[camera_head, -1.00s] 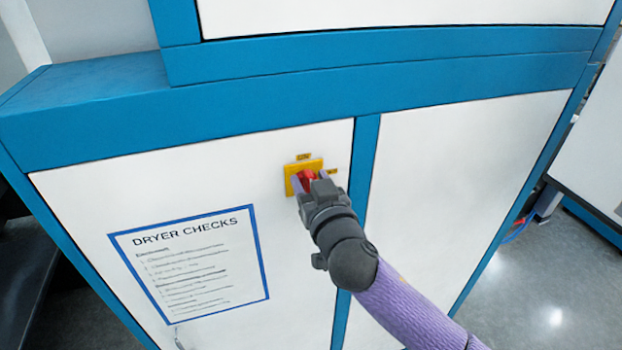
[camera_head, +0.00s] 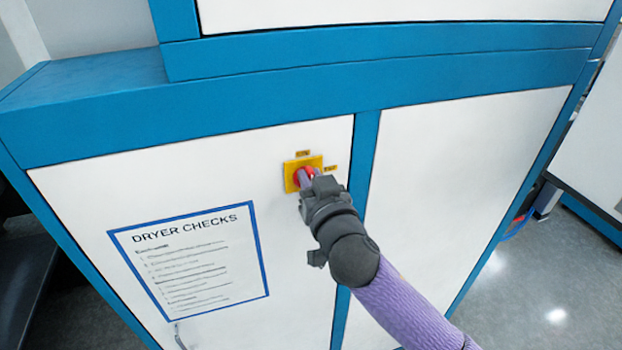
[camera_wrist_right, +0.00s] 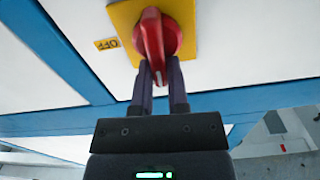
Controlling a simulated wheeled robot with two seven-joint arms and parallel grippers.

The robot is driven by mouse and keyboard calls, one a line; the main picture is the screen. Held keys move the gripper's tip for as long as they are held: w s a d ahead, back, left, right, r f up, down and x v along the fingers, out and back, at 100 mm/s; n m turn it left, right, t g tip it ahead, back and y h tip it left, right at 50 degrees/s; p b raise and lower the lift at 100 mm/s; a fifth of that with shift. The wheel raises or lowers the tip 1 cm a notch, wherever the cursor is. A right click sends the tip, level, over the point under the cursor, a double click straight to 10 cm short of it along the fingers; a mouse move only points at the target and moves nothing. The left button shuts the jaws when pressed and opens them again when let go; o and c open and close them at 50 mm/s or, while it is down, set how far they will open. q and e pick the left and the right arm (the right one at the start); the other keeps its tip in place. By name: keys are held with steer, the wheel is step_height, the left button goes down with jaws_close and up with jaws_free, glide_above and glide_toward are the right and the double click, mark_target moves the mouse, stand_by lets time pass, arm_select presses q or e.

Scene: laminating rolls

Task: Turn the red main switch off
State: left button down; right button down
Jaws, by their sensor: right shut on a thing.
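The red main switch (camera_head: 303,177) is a rotary knob on a yellow square plate (camera_head: 291,168) on the white cabinet front. A small label, likely ON, sits above the plate, and an OFF label (camera_head: 330,168) sits at its right. My right gripper (camera_head: 308,178) is shut on the switch handle and partly covers it. In the right wrist view the red switch (camera_wrist_right: 152,36) has its handle end, with a white mark, between the two fingers (camera_wrist_right: 160,82). There the handle points down the picture, not toward the OFF label (camera_wrist_right: 106,44) at left. My left gripper is out of view.
A blue-framed DRYER CHECKS sheet (camera_head: 195,262) is on the white panel left of the switch. A blue upright (camera_head: 364,150) stands right of the switch, and a blue ledge (camera_head: 250,118) runs above. The front around the switch is clear.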

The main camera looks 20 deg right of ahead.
steer(key=shift+d+f+m+p, duration=0.3)
steer(key=shift+m+p, duration=0.45)
steer(key=shift+m, duration=2.1)
steer(key=shift+d+f+m+p, duration=0.3)
steer(key=shift+m+p, duration=0.5)
steer(key=shift+m, duration=2)
steer(key=shift+d+f+m+p, duration=0.3)
steer(key=shift+m+p, duration=0.45)
steer(key=shift+m, duration=2.1)
steer(key=c, duration=0.6)
jaws_free()
steer(key=shift+f, duration=0.1)
steer(key=s+p, duration=0.3)
steer(key=s, duration=0.6)
steer(key=shift+s+d, duration=0.15)
steer(key=shift+s, duration=0.25)
